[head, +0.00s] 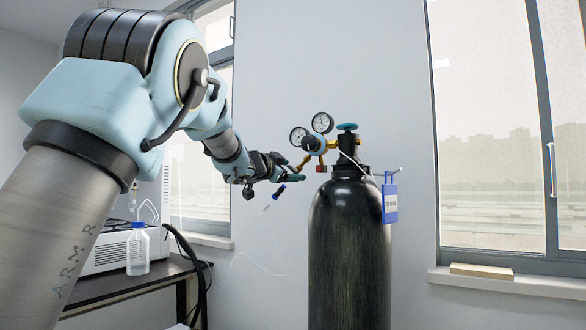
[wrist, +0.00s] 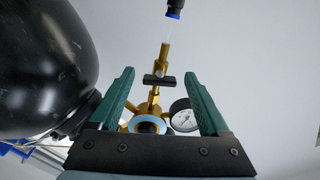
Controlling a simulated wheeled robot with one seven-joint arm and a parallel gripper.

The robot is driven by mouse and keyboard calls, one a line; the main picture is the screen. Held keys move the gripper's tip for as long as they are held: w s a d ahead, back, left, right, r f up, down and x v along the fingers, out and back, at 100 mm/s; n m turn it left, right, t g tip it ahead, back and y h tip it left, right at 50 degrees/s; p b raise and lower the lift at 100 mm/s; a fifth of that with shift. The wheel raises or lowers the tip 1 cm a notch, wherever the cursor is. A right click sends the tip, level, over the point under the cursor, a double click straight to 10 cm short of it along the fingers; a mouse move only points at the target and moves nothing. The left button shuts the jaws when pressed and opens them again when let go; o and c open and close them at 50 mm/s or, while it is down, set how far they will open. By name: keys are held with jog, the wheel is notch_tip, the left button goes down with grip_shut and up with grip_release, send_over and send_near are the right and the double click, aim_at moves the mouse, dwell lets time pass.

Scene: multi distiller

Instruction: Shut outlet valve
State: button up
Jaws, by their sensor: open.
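The outlet valve is most likely the small black bar handle (wrist: 159,81) on a brass stem of the regulator. In the wrist view it lies between my two green fingers, near the level of their tips, with no visible contact. My gripper (wrist: 160,85) is open and empty. In the head view my gripper (head: 292,171) is just left of the brass regulator (head: 331,146), and the black handle cannot be made out there. The regulator's round blue-rimmed knob (wrist: 147,124) and one gauge (wrist: 184,115) show between the finger bases.
A black gas cylinder (head: 350,250) with a teal top knob (head: 347,127) stands right of my gripper. It also fills the wrist view's left (wrist: 40,60). A blue sign (head: 390,204) hangs on it. A hose with a blue fitting (wrist: 173,13) extends beyond the handle. A bottle (head: 138,252) stands far left.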

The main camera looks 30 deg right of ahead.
jog(key=shift+w+d, duration=0.35)
jog(key=shift+d, duration=0.3)
jog(key=shift+c, duration=0.4)
grip_shut()
